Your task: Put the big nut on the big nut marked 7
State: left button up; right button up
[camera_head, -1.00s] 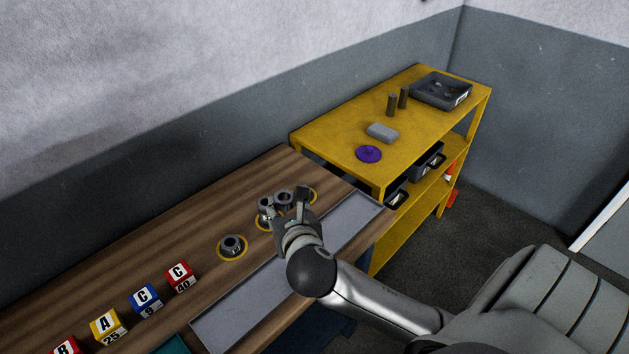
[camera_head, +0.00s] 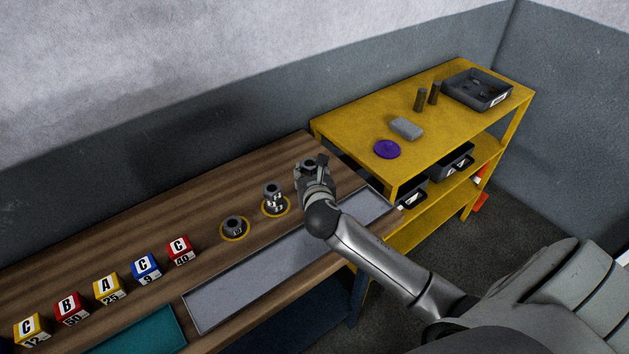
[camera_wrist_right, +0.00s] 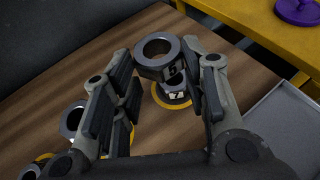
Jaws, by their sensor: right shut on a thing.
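My right gripper (camera_head: 312,170) is shut on a grey big nut (camera_head: 307,164), a thick ring with a wide hole. In the right wrist view, the held nut (camera_wrist_right: 158,55) sits between the fingertips (camera_wrist_right: 163,72), and a mark that looks like 5 shows on its side. The big nut marked 7 (camera_wrist_right: 176,92) lies below and partly behind it, on a yellow ring mark on the wooden bench. The held nut appears raised above it; the exact gap cannot be told. In the head view the arm hides the nut marked 7. My left gripper is out of view.
Nuts stacked on another yellow ring (camera_head: 273,193) stand left of my gripper, and a single nut (camera_head: 234,226) is further left. Lettered blocks (camera_head: 108,289) line the bench's left part. A grey tray (camera_head: 240,283) lies in front; a yellow shelf (camera_head: 350,132) stands right.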

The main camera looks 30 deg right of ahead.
jog(key=shift+w+d+f, duration=0.3)
jog(key=shift+d+f, duration=0.05)
jog(key=shift+f, duration=0.15)
jog(key=shift+w+d+f, duration=0.3)
jog(key=shift+f, duration=0.2)
jog(key=f, duration=0.3)
jog(key=shift+w+d, duration=0.1)
jog(key=shift+d, duration=0.15)
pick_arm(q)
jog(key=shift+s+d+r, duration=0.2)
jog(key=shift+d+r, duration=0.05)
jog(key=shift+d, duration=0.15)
pick_arm(e)
jog(key=shift+f, duration=0.3)
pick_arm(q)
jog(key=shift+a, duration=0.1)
pick_arm(e)
jog(key=shift+f, duration=0.1)
jog(key=o, duration=1.1)
jog(key=shift+o, duration=0.2)
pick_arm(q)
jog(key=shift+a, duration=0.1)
